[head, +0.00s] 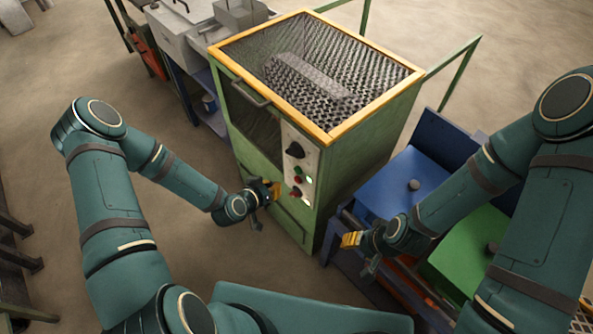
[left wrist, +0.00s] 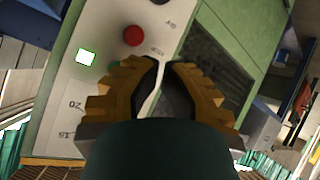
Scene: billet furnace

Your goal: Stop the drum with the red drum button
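The green drum machine (head: 352,165) has a mesh top with an orange frame, and a patterned metal drum (head: 300,85) shows beneath the mesh. Its pale control panel (head: 296,136) carries a black knob and small red and green buttons. My left gripper (head: 277,189) is at the lower part of this panel, close to a red button (head: 296,193). In the left wrist view, a round red button (left wrist: 132,35) sits just beyond and left of the fingertips (left wrist: 162,64), which are nearly together with nothing between them. My right gripper (head: 349,240) is low at the right; its finger gap is unclear.
A lit white-green square (left wrist: 87,56) sits beside the red button.

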